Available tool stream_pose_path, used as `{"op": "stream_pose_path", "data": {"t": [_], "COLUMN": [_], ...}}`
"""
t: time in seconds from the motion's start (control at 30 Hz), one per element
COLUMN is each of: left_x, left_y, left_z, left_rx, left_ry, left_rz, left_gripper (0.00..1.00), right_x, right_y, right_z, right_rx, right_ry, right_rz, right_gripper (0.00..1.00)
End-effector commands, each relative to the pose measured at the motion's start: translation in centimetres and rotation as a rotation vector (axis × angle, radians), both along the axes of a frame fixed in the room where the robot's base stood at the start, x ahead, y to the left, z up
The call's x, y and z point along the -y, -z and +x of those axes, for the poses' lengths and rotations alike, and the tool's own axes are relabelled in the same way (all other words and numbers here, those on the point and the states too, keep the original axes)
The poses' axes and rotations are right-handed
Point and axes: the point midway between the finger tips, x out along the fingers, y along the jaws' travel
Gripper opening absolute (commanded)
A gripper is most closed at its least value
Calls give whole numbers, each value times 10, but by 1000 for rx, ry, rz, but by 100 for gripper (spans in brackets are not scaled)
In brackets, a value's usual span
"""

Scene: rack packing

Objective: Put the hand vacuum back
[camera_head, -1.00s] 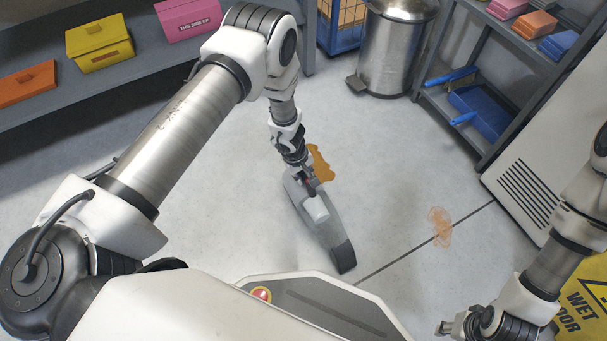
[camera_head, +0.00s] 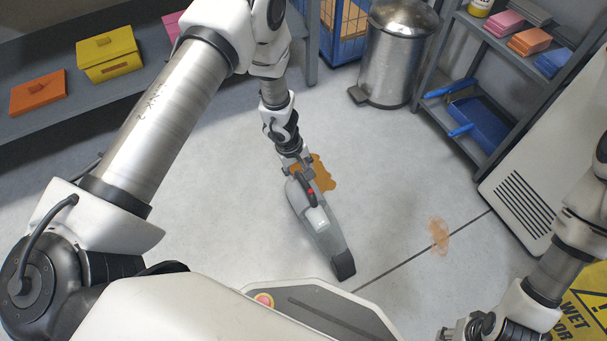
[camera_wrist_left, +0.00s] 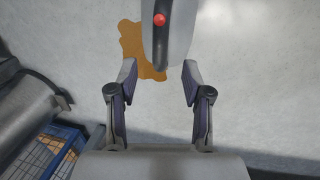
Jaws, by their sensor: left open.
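The grey hand vacuum (camera_head: 325,235) with a red button and a dark nozzle appears to lie on the floor in front of my base. Its rear end shows at the top of the left wrist view (camera_wrist_left: 168,45). My left gripper (camera_head: 299,170) is at that rear end. In the left wrist view its fingers (camera_wrist_left: 158,74) are spread, with the end of the vacuum between or just beyond the tips and gaps on both sides. My right gripper (camera_head: 460,329) is at the bottom right, partly cut off, and its jaws are unclear.
A brown spill (camera_head: 324,180) lies beside the vacuum and a fainter stain (camera_head: 438,234) to the right. A steel bin (camera_head: 396,55), a shelf rack with a blue dustpan (camera_head: 482,120) and a yellow wet-floor sign (camera_head: 585,315) stand around. Boxes sit on the left shelf (camera_head: 60,115).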

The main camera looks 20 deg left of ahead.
Motion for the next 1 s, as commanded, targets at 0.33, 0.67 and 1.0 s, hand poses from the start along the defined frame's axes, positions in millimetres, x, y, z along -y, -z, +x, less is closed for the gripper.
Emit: {"op": "stream_pose_path", "data": {"t": [0.33,0.67,1.0], "left_x": [-4,-66,-20], "left_y": [-16,6,-11], "left_z": [-7,-185,-261], "left_rx": [-10,-268,-62], "left_ry": [6,491,862], "left_rz": [7,342,189], "left_gripper": [49,49,49], "right_x": [0,0,0], "right_y": [-5,-5,-5], "right_z": [0,0,0], "right_rx": [0,0,0], "right_ry": [0,0,0], "right_rz": [0,0,0], "right_gripper": [40,40,40]}}
